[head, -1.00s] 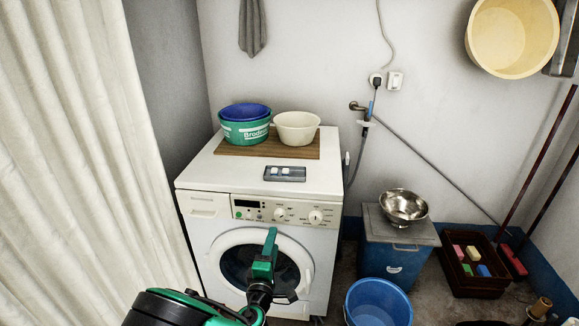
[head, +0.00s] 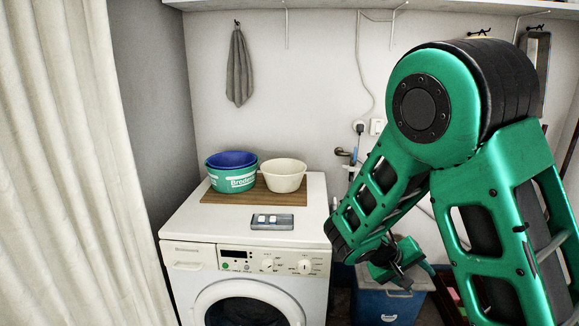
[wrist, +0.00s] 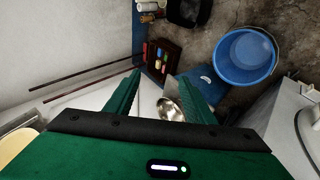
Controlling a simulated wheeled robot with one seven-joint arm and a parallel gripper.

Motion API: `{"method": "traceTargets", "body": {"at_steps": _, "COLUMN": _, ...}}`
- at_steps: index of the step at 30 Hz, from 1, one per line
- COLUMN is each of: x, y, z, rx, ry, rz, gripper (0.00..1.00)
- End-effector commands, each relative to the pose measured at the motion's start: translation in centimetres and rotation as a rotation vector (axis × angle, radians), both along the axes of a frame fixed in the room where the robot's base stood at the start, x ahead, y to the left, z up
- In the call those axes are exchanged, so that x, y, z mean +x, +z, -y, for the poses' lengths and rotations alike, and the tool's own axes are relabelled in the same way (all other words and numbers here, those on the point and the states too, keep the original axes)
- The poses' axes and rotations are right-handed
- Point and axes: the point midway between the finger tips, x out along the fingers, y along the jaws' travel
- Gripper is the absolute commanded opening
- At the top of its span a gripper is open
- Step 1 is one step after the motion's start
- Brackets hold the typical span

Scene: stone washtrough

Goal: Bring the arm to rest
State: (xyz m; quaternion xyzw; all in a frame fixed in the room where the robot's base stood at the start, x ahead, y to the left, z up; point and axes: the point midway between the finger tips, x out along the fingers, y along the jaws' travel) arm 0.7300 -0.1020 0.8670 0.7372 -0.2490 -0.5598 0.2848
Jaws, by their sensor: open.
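My green arm fills the right side of the head view, its elbow raised. My gripper (head: 400,278) is low in that view, right of the washing machine and in front of the blue box, partly hidden by my own arm links. In the wrist view the two green fingers of my gripper (wrist: 160,88) stand apart with nothing between them that they touch. A steel bowl (wrist: 170,108) shows beyond the fingers, apart from them.
The washing machine (head: 245,250) carries a wooden board (head: 255,197), a green tub (head: 231,180), a cream bowl (head: 284,175) and a grey soap tray (head: 265,222). A blue box (head: 390,306) stands right. A blue bucket (wrist: 245,55) and dark crate (wrist: 163,60) are on the floor.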

Motion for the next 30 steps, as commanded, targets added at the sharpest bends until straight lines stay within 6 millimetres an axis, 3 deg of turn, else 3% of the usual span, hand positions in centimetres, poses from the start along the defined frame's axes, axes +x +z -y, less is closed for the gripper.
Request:
{"method": "traceTargets", "body": {"at_steps": 3, "x": -3.3, "y": 1.4, "z": 3.4, "rx": 0.111, "ry": -0.12, "rz": -0.024, "gripper": 0.49}}
{"method": "traceTargets", "body": {"at_steps": 12, "x": -12.2, "y": 4.6, "z": 8.1, "rx": 0.376, "ry": -0.349, "rz": -0.067, "gripper": 0.49}}
{"method": "traceTargets", "body": {"at_steps": 19, "x": -19.3, "y": 7.1, "z": 9.3, "rx": 0.565, "ry": -0.47, "rz": -0.073, "gripper": 0.49}}
{"method": "traceTargets", "body": {"at_steps": 24, "x": -24.4, "y": 8.8, "z": 8.9, "rx": 0.691, "ry": -0.531, "rz": -0.064, "gripper": 0.49}}
{"method": "traceTargets", "body": {"at_steps": 30, "x": -29.0, "y": 10.2, "z": 7.8, "rx": 0.794, "ry": -0.568, "rz": -0.049, "gripper": 0.49}}
